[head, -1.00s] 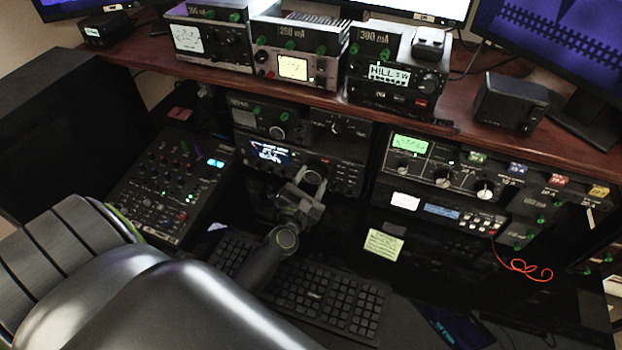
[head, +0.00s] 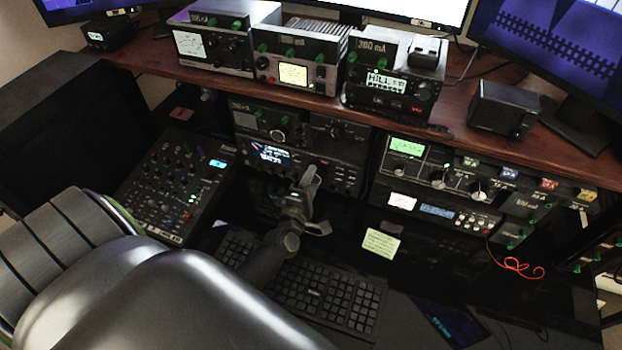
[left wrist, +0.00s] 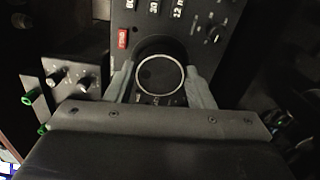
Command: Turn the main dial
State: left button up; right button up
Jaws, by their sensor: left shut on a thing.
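The main dial (left wrist: 160,75) is a large dark round knob with a pale ring, on the front of a black radio (head: 335,172). In the left wrist view it lies between the two grey fingers of my left gripper (left wrist: 160,84), one on each side. In the head view my left gripper (head: 309,178) reaches up to the radio's lower front and mostly hides the dial. The gripper is shut on the dial. My right gripper is not in view.
A keyboard (head: 325,295) lies below my left wrist. A mixer (head: 178,188) stands to the left, another radio stack (head: 440,190) to the right. A wooden shelf (head: 300,97) with several devices runs above. A red wire (head: 515,265) hangs at the right.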

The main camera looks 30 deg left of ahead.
pick_arm(q)
jog(key=m+p, duration=0.2)
jog(key=m, duration=0.3)
jog(key=shift+m, duration=0.3)
jog(key=shift+f+m+p, duration=0.1)
jog(key=shift+m+p, duration=0.75)
jog(key=shift+m, duration=0.95)
jog(key=o, duration=1)
jog(key=shift+c, duration=0.2)
jog(key=b+v, duration=0.4)
jog(key=v, duration=1.2)
jog(key=shift+s+f, duration=0.1)
jog(key=shift+f, duration=0.05)
jog(key=shift+s+d+b, duration=0.1)
jog(key=shift+s+b, duration=0.25)
jog(key=shift+s, duration=0.3)
